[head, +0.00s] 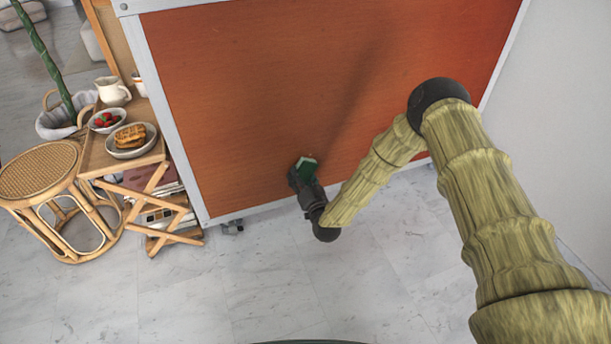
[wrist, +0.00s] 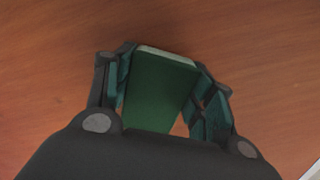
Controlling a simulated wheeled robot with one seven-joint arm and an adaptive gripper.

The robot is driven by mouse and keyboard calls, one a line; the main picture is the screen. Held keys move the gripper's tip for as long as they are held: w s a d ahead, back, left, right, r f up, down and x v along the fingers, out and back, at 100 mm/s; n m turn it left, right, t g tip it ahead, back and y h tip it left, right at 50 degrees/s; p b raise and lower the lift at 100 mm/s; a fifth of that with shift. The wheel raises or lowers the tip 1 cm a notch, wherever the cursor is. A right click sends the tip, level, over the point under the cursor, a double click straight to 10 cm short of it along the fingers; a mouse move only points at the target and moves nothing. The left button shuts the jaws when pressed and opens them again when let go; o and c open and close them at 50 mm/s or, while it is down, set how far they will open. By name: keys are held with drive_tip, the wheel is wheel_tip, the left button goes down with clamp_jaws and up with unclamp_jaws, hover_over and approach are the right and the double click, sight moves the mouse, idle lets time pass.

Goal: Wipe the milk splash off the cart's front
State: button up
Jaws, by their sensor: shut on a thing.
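The cart's front (head: 260,90) is a large reddish-brown wood panel with a pale metal frame. My gripper (head: 302,173) is low in front of the panel, near its lower edge. It is shut on a green block (head: 306,163), which looks like a sponge with a pale edge. In the wrist view the green block (wrist: 160,90) sits between the two fingers, its far pale edge at or very near the wood. I cannot tell if it touches. No milk splash can be made out on the panel in either view; the block and gripper hide part of it.
At the left stand a rattan stool (head: 40,168) and a small wooden folding table (head: 92,150) with a plate of waffles (head: 130,138), a bowl of strawberries (head: 106,120) and a white jug (head: 112,92). The tiled floor (head: 280,270) before the cart is clear.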

sight(319, 162)
drive_tip(key=shift+s+a, duration=0.25)
drive_tip(key=shift+a, duration=0.7)
drive_tip(key=shift+s+a, duration=0.2)
drive_tip(key=shift+a, duration=0.75)
drive_tip(key=shift+s+r+p, duration=0.1)
drive_tip(key=shift+r+p, duration=0.9)
drive_tip(key=shift+p, duration=0.05)
drive_tip(key=shift+w+d, duration=0.35)
drive_tip(key=shift+d, duration=0.4)
drive_tip(key=shift+w+d, duration=0.3)
drive_tip(key=shift+d, duration=0.5)
drive_tip(key=shift+w+d, duration=0.35)
drive_tip(key=shift+d, duration=0.4)
drive_tip(key=shift+w+d, duration=0.3)
drive_tip(key=shift+d, duration=0.8)
drive_tip(key=shift+w+d, duration=0.25)
drive_tip(key=shift+d, duration=0.9)
drive_tip(key=shift+w+d, duration=0.3)
drive_tip(key=shift+d, duration=0.8)
drive_tip(key=shift+w+a+p, duration=0.1)
drive_tip(key=shift+p, duration=0.2)
